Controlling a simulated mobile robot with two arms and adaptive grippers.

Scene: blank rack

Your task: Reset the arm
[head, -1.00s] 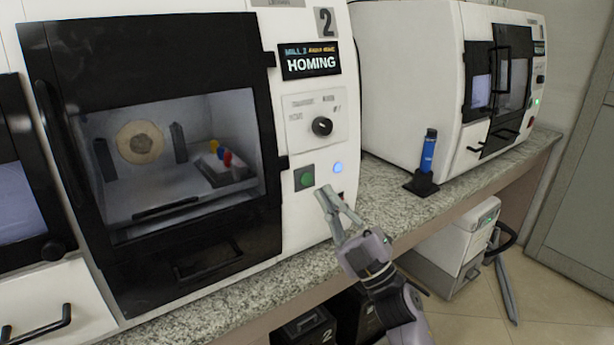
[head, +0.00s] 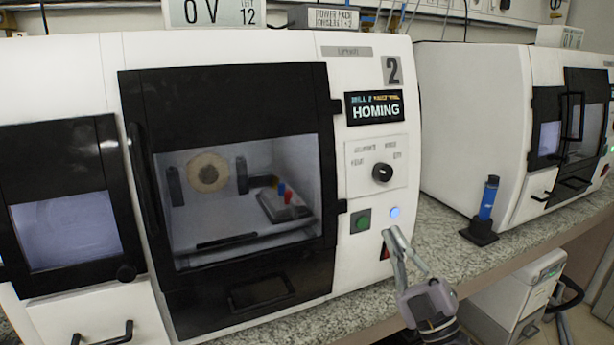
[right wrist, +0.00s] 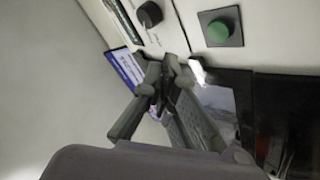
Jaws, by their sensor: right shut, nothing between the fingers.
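My right gripper (head: 390,236) is shut and empty at the front right of mill 2 (head: 365,260), just below the glowing blue button (head: 395,212). I cannot tell whether its fingertips touch the panel. In the right wrist view its fingertips (right wrist: 165,78) meet beside the bright light, with the green button (right wrist: 219,31) and the dark knob (right wrist: 149,13) beyond. My left gripper is in neither view.
Mill 2's display (head: 375,107) reads HOMING, and its windowed door (head: 225,95) is shut. A blue cylinder (head: 487,200) stands in a black holder on the granite counter (head: 445,240), between mill 2 and another white machine (head: 470,110) at right.

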